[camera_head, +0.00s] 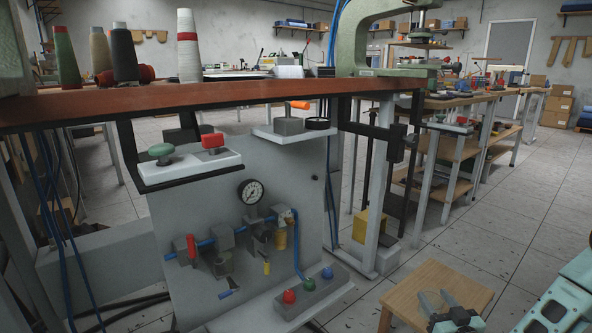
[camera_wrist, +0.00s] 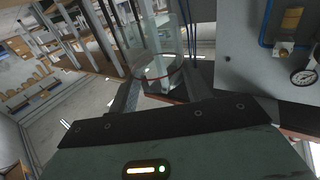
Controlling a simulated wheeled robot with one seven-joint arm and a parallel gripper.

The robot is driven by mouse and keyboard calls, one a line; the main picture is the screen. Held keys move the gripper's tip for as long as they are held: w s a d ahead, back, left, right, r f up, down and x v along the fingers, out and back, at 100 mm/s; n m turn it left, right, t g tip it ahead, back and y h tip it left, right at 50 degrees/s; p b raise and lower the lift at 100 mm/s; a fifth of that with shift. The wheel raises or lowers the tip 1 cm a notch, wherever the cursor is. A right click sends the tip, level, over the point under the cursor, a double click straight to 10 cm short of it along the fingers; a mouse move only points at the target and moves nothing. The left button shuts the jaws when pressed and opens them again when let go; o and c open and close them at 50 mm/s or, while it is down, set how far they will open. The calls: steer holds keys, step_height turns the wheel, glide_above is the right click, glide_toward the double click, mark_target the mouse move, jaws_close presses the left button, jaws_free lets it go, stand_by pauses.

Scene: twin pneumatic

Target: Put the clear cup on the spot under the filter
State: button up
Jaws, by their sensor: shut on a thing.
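The clear cup (camera_wrist: 160,50) is between the fingers of my gripper (camera_wrist: 153,100) in the wrist view, and the gripper is shut on it. It is see-through, and its round rim shows near the fingers. In the head view my gripper (camera_head: 442,300) is low at the right, in front of a wooden stool. The cup is hard to make out there. On the grey panel (camera_head: 170,225) a fitting with a yellow bowl (camera_head: 279,238) looks like the filter, and a yellow part (camera_wrist: 285,53) shows at the wrist view's right. I cannot make out a marked spot under it.
A pressure gauge (camera_head: 250,192) and blue pipes are on the panel. A sloped box with red, green and blue buttons (camera_head: 308,288) juts out at its foot. The wooden stool (camera_head: 405,290) stands at right. Open floor (camera_head: 375,310) lies between stool and panel.

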steer(key=s+a+r+h+p, duration=0.1)
steer(key=s+r+p, duration=0.1)
steer(key=r+p, duration=1.15)
steer(key=s+a+r+m+p, duration=0.1)
steer(key=s+r+p, duration=0.1)
steer(key=r+p, duration=1.2)
steer(key=s+a+r+h+p, duration=0.1)
steer(key=s+r+p, duration=0.2)
steer(key=r+p, duration=1.05)
steer(key=s+f, duration=0.2)
steer(key=s+f+b, duration=0.1)
steer(key=s+f, duration=0.1)
steer(key=shift+d+f, duration=0.1)
steer(key=shift+d, duration=0.1)
steer(key=shift+d, duration=0.15)
steer(key=shift+a, duration=0.2)
